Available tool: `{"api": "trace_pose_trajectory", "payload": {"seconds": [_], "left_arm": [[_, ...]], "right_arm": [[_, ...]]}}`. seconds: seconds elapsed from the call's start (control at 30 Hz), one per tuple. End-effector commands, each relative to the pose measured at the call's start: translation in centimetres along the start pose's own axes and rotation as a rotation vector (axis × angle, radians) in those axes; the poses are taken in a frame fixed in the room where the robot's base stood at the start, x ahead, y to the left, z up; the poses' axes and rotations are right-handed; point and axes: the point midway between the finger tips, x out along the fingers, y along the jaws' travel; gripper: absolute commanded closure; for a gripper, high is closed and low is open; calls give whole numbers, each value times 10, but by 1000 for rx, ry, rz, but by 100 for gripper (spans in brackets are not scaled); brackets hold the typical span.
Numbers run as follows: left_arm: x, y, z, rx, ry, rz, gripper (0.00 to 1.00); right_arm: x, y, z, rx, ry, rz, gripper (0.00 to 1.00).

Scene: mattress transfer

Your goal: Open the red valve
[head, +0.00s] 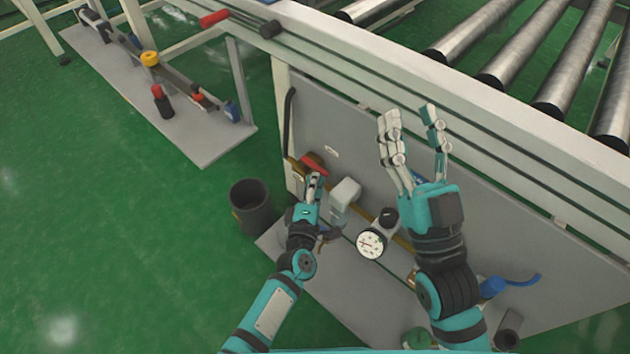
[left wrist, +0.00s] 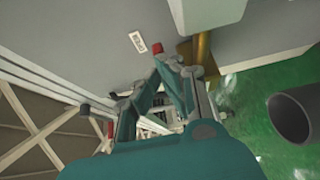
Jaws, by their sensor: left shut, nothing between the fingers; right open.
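The red valve handle (head: 313,164) sits on a brass pipe at the left end of the grey panel. Its red end also shows in the left wrist view (left wrist: 157,47), just beyond the fingertips. My left gripper (head: 315,183) is shut and empty, with its fingertips right at the handle, overlapping it in the head view. I cannot tell whether they touch it. The left gripper's fingers (left wrist: 168,64) come together in the left wrist view. My right gripper (head: 411,118) is open and empty, raised in front of the panel, away from the red valve.
A white box (head: 344,195) and a round gauge (head: 370,244) are on the panel between my arms. A blue lever (head: 520,281) is at the lower right. A dark bin (head: 254,206) stands on the green floor left of my left gripper. Metal rollers (head: 470,35) lie above the panel.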

Motion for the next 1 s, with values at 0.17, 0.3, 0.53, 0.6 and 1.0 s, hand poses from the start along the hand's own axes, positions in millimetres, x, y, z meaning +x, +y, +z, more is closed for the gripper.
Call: {"api": "trace_pose_trajectory", "payload": {"seconds": [0.17, 0.3, 0.53, 0.6, 1.0], "left_arm": [[1, 1, 2, -1, -4, 1, 100], [1, 2, 2, -1, -4, 2, 100], [-1, 2, 3, -2, -5, 2, 100], [-5, 2, 3, -2, -5, 2, 100], [-84, -1, 0, 0, -2, -3, 100]], "right_arm": [[0, 0, 0, 0, -2, 0, 60], [0, 0, 0, 0, -3, 1, 60], [-1, 0, 0, -1, -2, 0, 60], [0, 0, 0, -1, -2, 0, 60], [0, 0, 0, 0, -2, 0, 60]]}}
